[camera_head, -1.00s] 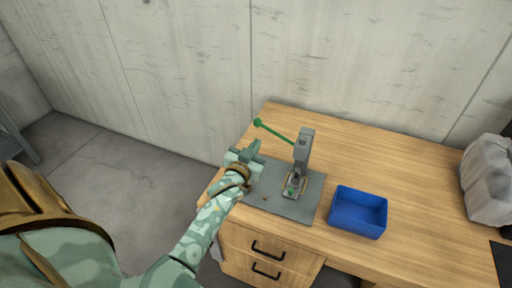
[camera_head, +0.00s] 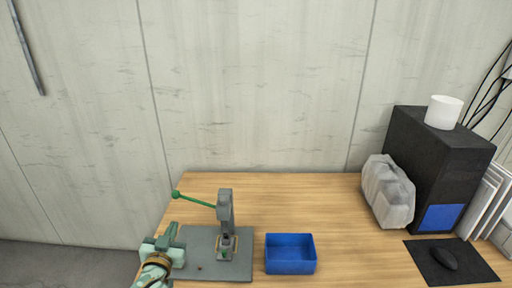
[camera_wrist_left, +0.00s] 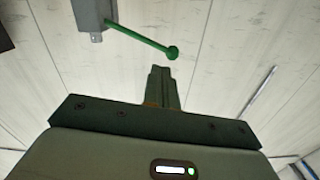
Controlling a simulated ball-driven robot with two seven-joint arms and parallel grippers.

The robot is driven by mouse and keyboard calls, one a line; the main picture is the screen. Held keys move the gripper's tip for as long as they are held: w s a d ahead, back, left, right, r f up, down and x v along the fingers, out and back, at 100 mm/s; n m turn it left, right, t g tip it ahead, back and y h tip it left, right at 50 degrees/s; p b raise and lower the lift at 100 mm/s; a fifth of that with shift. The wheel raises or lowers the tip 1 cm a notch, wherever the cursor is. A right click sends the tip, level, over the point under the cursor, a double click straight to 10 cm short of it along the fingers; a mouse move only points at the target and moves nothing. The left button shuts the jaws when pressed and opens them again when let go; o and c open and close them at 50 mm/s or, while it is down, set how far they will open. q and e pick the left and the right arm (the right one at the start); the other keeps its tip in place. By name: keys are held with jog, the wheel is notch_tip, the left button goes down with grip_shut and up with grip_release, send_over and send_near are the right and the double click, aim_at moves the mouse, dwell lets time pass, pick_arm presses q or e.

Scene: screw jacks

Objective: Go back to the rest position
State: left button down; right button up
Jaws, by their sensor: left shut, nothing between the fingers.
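My left gripper (camera_head: 170,236) is shut and empty at the left edge of the grey mat in the head view. Its closed fingers also show in the left wrist view (camera_wrist_left: 162,86). A grey press (camera_head: 226,212) stands upright on the mat, with a green lever (camera_head: 196,200) that ends in a ball knob at the left. The lever shows in the left wrist view (camera_wrist_left: 140,38), ahead of the fingers and apart from them. My right gripper is in neither view.
The press stands on a grey mat (camera_head: 212,272) on the wooden table (camera_head: 300,190). A blue bin (camera_head: 290,255) is right of the mat.

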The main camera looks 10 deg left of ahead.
pick_arm(q)
jog(key=s+d+m+g, duration=0.3)
jog(key=s+m+g, duration=0.15)
jog(key=s, duration=0.85)
jog(key=s+d+m+g, duration=0.4)
jog(key=s+g, duration=0.2)
jog(key=s, duration=0.7)
jog(key=s+d+f+n+g+h, duration=0.1)
jog(key=s+d+f, duration=0.15)
jog(key=f, duration=1.15)
jog(key=s+d+f+g+h, duration=0.2)
jog(key=s+f, duration=0.1)
jog(key=f, duration=1.1)
jog(key=s+f+n+g, duration=0.1)
jog(key=s+f, duration=0.6)
jog(key=s, duration=0.2)
jog(key=s+f+n+g+h, duration=0.1)
jog(key=s+f+n, duration=0.1)
jog(key=s+f, duration=0.5)
jog(key=s, duration=0.3)
jog(key=shift+s+a+f+g, duration=0.15)
jog(key=shift+a+f+g, duration=0.05)
jog(key=shift+f+g, duration=0.2)
